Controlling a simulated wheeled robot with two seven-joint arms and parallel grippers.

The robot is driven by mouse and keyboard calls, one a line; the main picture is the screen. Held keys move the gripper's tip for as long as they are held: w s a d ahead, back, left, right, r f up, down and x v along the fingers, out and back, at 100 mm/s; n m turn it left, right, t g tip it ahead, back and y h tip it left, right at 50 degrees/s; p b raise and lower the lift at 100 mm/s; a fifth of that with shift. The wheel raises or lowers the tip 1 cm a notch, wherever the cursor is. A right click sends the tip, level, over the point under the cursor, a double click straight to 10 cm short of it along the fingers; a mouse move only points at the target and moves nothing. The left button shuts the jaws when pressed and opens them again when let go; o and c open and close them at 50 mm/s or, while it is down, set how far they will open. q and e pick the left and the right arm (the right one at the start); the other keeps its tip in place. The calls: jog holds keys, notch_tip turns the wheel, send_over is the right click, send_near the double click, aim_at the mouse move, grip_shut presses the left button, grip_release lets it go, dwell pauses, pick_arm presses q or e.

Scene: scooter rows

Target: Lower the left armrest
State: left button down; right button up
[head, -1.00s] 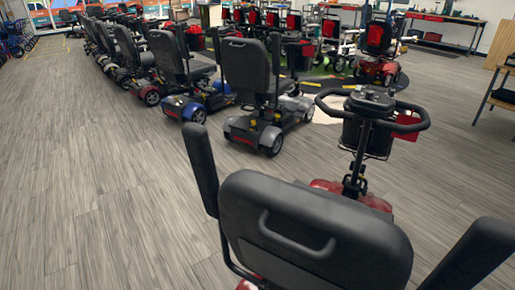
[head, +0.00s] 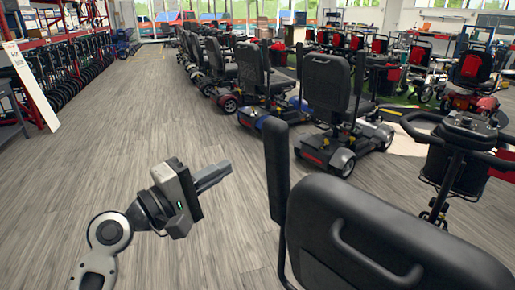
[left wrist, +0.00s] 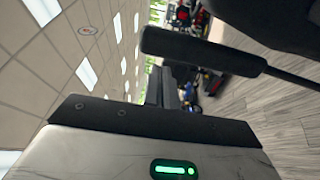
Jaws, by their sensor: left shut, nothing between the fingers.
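The left armrest (head: 277,172) is a black padded bar standing upright, raised, beside the left edge of the near scooter's black seat back (head: 370,235). In the left wrist view the armrest (left wrist: 205,50) lies across the tilted picture, beyond my fingers. My left gripper (head: 226,171) is shut and empty. It is left of the armrest, with its fingers pointing toward it and a visible gap between. The left wrist view shows the closed fingers (left wrist: 163,88) end-on, apart from the pad. My right gripper is out of view.
The near scooter's handlebar and basket (head: 455,150) stand at the right. A row of parked scooters (head: 335,100) runs behind, ahead of the armrest. Shelving with wheels (head: 60,70) lines the far left. The wood-look floor (head: 130,130) on the left is clear.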

aim_at(269, 142)
pick_arm(q)
jog(key=x, duration=0.9)
jog(key=shift+w+d, duration=0.2)
jog(key=shift+d, duration=0.1)
jog(key=shift+p, duration=0.3)
